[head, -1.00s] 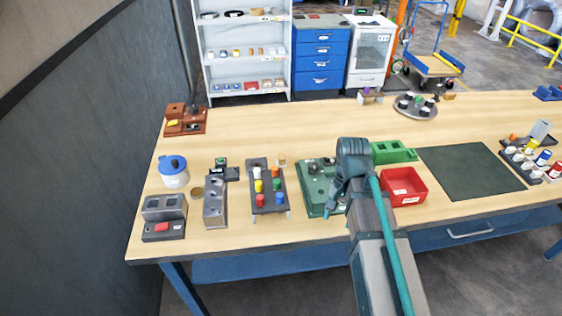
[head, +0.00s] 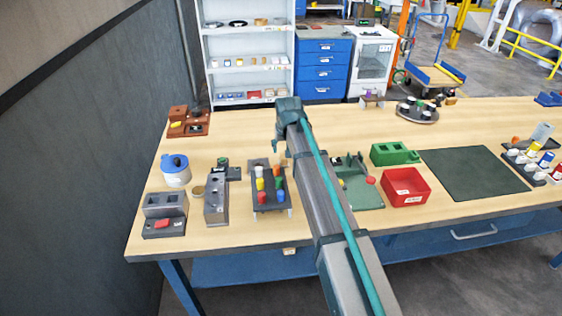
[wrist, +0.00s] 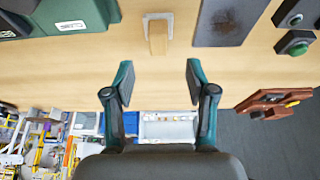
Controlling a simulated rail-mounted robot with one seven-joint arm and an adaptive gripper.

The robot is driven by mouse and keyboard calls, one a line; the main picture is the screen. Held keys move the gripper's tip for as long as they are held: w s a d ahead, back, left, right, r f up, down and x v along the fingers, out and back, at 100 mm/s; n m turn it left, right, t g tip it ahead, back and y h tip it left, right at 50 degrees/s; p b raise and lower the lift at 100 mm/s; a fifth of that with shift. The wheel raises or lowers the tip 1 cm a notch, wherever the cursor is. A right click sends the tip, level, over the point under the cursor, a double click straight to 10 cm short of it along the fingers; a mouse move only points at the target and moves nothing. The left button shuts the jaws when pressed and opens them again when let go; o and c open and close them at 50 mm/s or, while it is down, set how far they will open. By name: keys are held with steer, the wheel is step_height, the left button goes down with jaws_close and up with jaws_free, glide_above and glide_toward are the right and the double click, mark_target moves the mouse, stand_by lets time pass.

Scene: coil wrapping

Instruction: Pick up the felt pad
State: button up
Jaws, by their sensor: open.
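My gripper is seen from above in the head view (head: 281,146), over the table behind the rack of coloured pegs. In the wrist view my gripper (wrist: 159,84) is open and empty, its two fingers wide apart. A small tan piece (wrist: 158,38) with a pale outlined end lies on the table, in line with the gap between the fingers and apart from them. It may be the felt pad, but I cannot tell for sure. In the head view my gripper and arm hide that spot.
The peg rack (head: 270,198) and green fixture (head: 365,195) stand near my arm. A red bin (head: 405,188), green block (head: 394,154) and dark mat (head: 473,172) lie to the right. A brown holder (head: 188,122) is back left. The table's back middle is mostly clear.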

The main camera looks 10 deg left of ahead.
mark_target(283, 156)
steer(key=shift+p+x, duration=1.4)
steer(key=shift+x, duration=2.4)
steer(key=shift+s, duration=0.1)
jaws_close()
steer(key=shift+r, duration=0.1)
steer(key=shift+r, duration=0.45)
steer(key=s+d+r+b, duration=0.6)
steer(key=s+d+r, duration=0.3)
steer(key=s+r, duration=0.1)
steer(key=shift+d+r, duration=0.4)
steer(key=shift+r, duration=0.5)
